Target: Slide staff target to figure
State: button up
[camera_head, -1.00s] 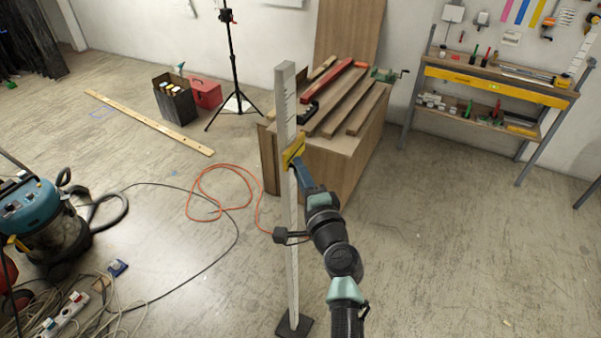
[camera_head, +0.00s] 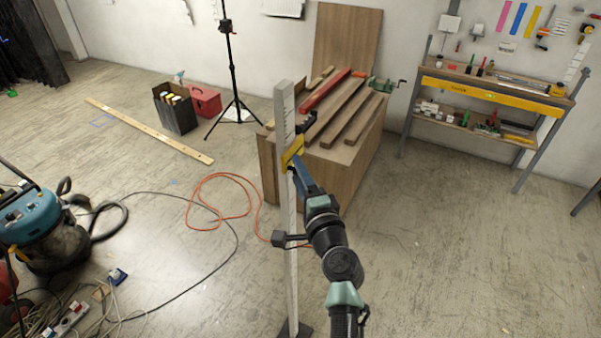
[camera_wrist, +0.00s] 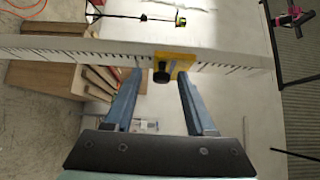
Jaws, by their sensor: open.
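A tall pale staff (camera_head: 284,103) with dark graduation marks stands upright on a dark foot plate (camera_head: 293,331). The yellow target (camera_head: 293,152) sits on the staff's upper part, below its top end. In the wrist view the staff (camera_wrist: 55,45) runs across the picture, and the target (camera_wrist: 181,62) shows a black knob (camera_wrist: 161,75). My gripper (camera_wrist: 161,72) is open, its blue fingers on either side of the knob. I cannot tell whether they touch the target. The figures on the staff are too small to read.
A wooden bench (camera_head: 335,180) with planks stands behind the staff. An orange cable (camera_head: 222,177) lies on the floor to the left. A vacuum cleaner (camera_head: 40,220) stands far left. A shelf unit (camera_head: 480,90) stands at right. The floor at lower right is clear.

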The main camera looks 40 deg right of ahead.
jog(key=b+v, duration=0.1)
jog(key=v, duration=1.2)
jog(key=shift+b, duration=0.3)
jog(key=shift+d, duration=0.1)
jog(key=w+a+r+n+t+y, duration=0.25)
jog(key=a+r+n, duration=0.2)
jog(key=r, duration=0.35)
jog(key=w+a+r+n+t+y, duration=0.1)
jog(key=w+a+r+n, duration=0.25)
jog(key=a+r, duration=0.4)
jog(key=w+a+r+n+t+y, duration=0.1)
jog(key=w+a+r+n+t, duration=0.25)
jog(key=r, duration=0.55)
jog(key=s+a+r+n+t, duration=0.1)
jog(key=s+a+r+n, duration=0.2)
jog(key=r, duration=0.4)
jog(key=s+a+r+n+t+y, duration=0.1)
jog(key=s+a+r+n, duration=0.3)
jog(key=a+r, duration=0.2)
jog(key=s+a+r+n+t+y, duration=0.1)
jog(key=s+a+r+n, duration=0.3)
jog(key=r, duration=0.5)
jog(key=shift+a+t, duration=0.4)
jog(key=shift+a, duration=0.05)
jog(key=shift+y, duration=0.25)
